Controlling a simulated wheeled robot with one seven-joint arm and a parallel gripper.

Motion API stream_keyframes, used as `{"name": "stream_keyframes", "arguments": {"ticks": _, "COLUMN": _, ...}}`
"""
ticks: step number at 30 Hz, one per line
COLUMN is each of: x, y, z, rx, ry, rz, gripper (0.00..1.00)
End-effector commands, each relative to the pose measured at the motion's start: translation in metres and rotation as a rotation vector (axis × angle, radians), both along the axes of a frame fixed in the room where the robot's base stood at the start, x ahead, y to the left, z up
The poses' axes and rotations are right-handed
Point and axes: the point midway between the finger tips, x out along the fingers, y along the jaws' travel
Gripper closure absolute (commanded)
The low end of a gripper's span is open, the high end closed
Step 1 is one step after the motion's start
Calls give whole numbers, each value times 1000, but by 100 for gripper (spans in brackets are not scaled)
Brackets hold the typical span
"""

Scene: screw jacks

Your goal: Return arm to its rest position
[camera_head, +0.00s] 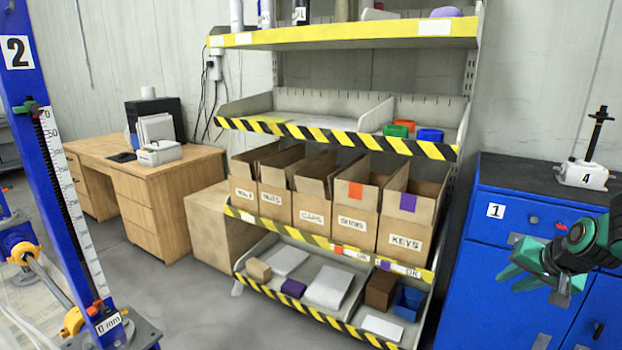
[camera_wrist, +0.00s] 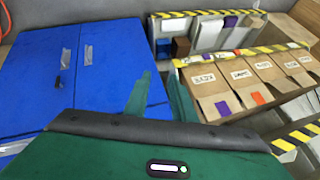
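My gripper (camera_head: 508,276), green with a dark wrist, is at the right edge of the head view, in front of the blue cabinet marked 1 (camera_head: 478,265). Most of my arm is out of that view. In the wrist view, the two green fingers of my gripper (camera_wrist: 158,76) stand apart with a gap between their tips. Nothing is held between them. The blue cabinet (camera_wrist: 45,90) lies beyond them to the left in that view.
A shelf rack with striped edges (camera_head: 340,140) stands left of my gripper, holding labelled cardboard boxes (camera_head: 310,210). A blue frame marked 2 (camera_head: 30,90) and a wooden desk (camera_head: 180,175) are at left.

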Motion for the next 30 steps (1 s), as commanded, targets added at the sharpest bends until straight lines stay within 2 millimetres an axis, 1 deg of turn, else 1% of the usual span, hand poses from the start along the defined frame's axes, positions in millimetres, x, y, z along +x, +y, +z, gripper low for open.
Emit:
{"name": "stream_keyframes", "arguments": {"ticks": 1, "x": -19, "y": 9, "z": 5, "rx": -24, "ry": 51, "rz": 25, "gripper": 77}}
{"name": "stream_keyframes", "arguments": {"ticks": 5, "x": -77, "y": 22, "z": 11, "rx": -63, "ry": 207, "rz": 69, "gripper": 77}}
{"name": "stream_keyframes", "arguments": {"ticks": 6, "x": -95, "y": 26, "z": 13, "rx": -70, "ry": 254, "rz": 79, "gripper": 77}}
{"name": "stream_keyframes", "arguments": {"ticks": 8, "x": -124, "y": 33, "z": 17, "rx": -75, "ry": 321, "rz": 93, "gripper": 77}}
{"name": "stream_keyframes", "arguments": {"ticks": 9, "x": -143, "y": 37, "z": 19, "rx": -74, "ry": 364, "rz": 101, "gripper": 77}}
{"name": "stream_keyframes", "arguments": {"ticks": 11, "x": -171, "y": 44, "z": 23, "rx": -68, "ry": 426, "rz": 112, "gripper": 77}}
{"name": "stream_keyframes", "arguments": {"ticks": 12, "x": -189, "y": 48, "z": 25, "rx": -62, "ry": 464, "rz": 119, "gripper": 77}}
{"name": "stream_keyframes", "arguments": {"ticks": 15, "x": -227, "y": 58, "z": 30, "rx": -39, "ry": 541, "rz": 131, "gripper": 77}}
{"name": "stream_keyframes", "arguments": {"ticks": 16, "x": -236, "y": 61, "z": 31, "rx": -32, "ry": 561, "rz": 134, "gripper": 77}}
{"name": "stream_keyframes", "arguments": {"ticks": 18, "x": -254, "y": 66, "z": 33, "rx": -15, "ry": 596, "rz": 139, "gripper": 77}}
{"name": "stream_keyframes", "arguments": {"ticks": 21, "x": -269, "y": 70, "z": 35, "rx": 1, "ry": 626, "rz": 144, "gripper": 77}}
{"name": "stream_keyframes", "arguments": {"ticks": 24, "x": -274, "y": 72, "z": 35, "rx": 6, "ry": 638, "rz": 146, "gripper": 77}}
{"name": "stream_keyframes", "arguments": {"ticks": 30, "x": -275, "y": 72, "z": 35, "rx": 8, "ry": 638, "rz": 146, "gripper": 77}}
